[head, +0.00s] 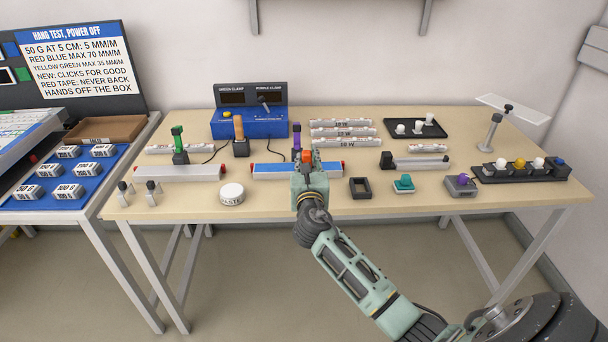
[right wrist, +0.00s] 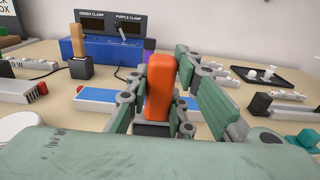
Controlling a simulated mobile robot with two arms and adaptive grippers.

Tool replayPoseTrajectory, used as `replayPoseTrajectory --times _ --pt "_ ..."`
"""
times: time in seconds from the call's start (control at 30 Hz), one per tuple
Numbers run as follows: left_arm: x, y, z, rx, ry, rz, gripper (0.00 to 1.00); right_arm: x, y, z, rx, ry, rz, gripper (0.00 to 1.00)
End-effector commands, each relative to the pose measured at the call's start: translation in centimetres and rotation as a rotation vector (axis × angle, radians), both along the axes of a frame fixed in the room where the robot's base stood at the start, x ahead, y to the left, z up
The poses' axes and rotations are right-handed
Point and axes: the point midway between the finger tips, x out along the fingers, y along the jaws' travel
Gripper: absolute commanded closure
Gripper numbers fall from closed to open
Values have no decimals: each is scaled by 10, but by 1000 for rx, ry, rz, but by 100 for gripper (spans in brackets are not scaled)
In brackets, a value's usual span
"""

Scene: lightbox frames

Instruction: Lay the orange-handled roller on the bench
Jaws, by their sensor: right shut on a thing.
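The roller's orange handle (head: 307,156) stands upright over the bench (head: 270,200), near the right end of a blue-topped bar (head: 268,170). It also shows in the right wrist view (right wrist: 160,85), between the two fingers. My right gripper (head: 308,168) is shut on the handle; it shows in the right wrist view (right wrist: 158,95) too. The lower part of the roller is hidden by my gripper. A dark block shows below the handle in the wrist view; I cannot tell whether the roller touches it. My left gripper is not in view.
A tan-handled tool (head: 239,128) stands in a black holder behind. An empty black square frame (head: 360,188), a teal-topped piece (head: 404,183) and a purple-knobbed block (head: 461,184) stand to the right. A white round tin (head: 232,194) is at front left. Bare bench lies along the front edge.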

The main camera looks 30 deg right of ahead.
Motion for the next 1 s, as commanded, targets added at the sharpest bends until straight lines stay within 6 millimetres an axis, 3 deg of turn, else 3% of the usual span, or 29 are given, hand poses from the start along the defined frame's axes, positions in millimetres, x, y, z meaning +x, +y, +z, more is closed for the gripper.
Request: replayPoseTrajectory --times 0.17,0.5,0.93,0.97,1.0 --pt "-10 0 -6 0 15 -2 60 19 3 -11 -1 -2 -1 100" --pt "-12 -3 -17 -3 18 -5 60 21 3 -50 -1 -1 -1 100" --pt "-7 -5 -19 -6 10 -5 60 21 3 -57 -1 0 0 100" --pt "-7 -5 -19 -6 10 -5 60 21 3 -56 0 0 -1 78" --pt "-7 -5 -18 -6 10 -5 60 21 3 -56 0 0 -1 74"
